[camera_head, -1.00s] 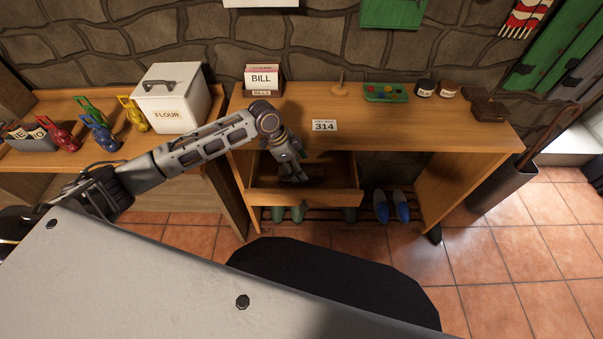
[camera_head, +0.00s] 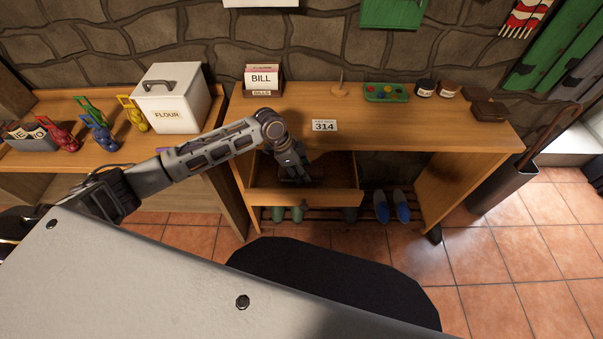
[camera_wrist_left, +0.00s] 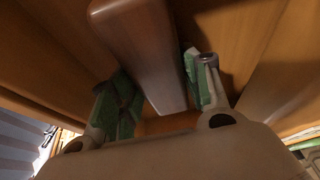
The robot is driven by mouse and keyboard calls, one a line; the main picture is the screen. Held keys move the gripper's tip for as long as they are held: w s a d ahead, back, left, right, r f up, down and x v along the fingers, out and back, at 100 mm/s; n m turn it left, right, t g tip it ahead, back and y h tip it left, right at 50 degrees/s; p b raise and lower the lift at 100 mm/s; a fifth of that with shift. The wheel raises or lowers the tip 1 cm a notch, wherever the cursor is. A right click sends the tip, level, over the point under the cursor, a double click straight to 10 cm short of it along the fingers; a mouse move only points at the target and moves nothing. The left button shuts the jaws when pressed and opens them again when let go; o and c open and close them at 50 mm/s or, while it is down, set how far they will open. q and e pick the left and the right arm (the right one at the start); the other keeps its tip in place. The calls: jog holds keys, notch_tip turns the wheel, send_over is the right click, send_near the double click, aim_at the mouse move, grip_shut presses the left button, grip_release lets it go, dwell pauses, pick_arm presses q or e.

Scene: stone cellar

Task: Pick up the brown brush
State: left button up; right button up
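The brown brush (camera_wrist_left: 143,45) shows in the left wrist view as a smooth brown block reaching down between the two green-padded fingers. My left gripper (camera_wrist_left: 160,92) is open, with one finger on each side of the brush and gaps still visible beside it. In the head view my left gripper (camera_head: 296,172) reaches down into the open drawer (camera_head: 305,197) of the wooden table. There the gripper and the drawer's shade hide the brush, so I cannot make it out. My right gripper is in neither view.
The drawer walls stand close around the gripper. On the tabletop (camera_head: 420,125) are a bill holder (camera_head: 262,78), a 314 sign (camera_head: 324,125), a green tray (camera_head: 386,92), jars and brown items. Shoes (camera_head: 392,206) sit on the rack below. A flour box (camera_head: 172,98) stands left.

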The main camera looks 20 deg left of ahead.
pick_arm(q)
jog(key=c, duration=0.6)
jog(key=shift+r, duration=0.1)
jog(key=shift+r, duration=4.9)
jog(key=o, duration=0.6)
jog(key=c, duration=0.3)
jog(key=shift+c, duration=0.2)
